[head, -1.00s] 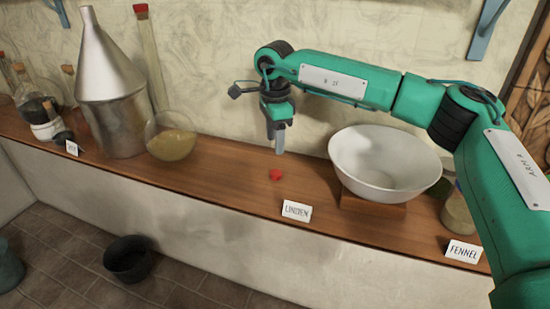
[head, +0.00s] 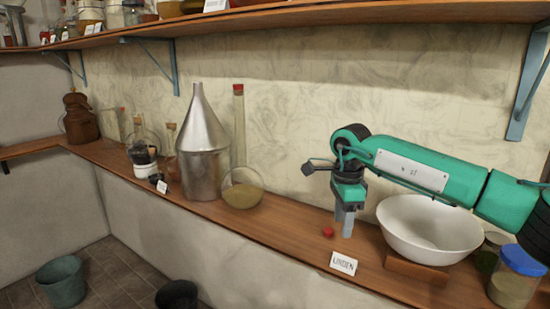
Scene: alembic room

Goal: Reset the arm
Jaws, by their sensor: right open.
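My right arm, green with black joints, comes in from the right side of the head view. Its gripper (head: 344,222) points down over the wooden counter (head: 285,222), just right of a small red object (head: 328,232). The jaws are open with nothing visible between them. Whether the fingertips touch the counter I cannot tell. A white bowl (head: 428,232) on a wooden block stands right of the gripper, under my forearm. My left gripper is out of view.
A card reading LINDEN (head: 343,263) is at the counter's front edge. A blue-lidded jar (head: 514,275) is at right. A shelf (head: 300,14) runs above.

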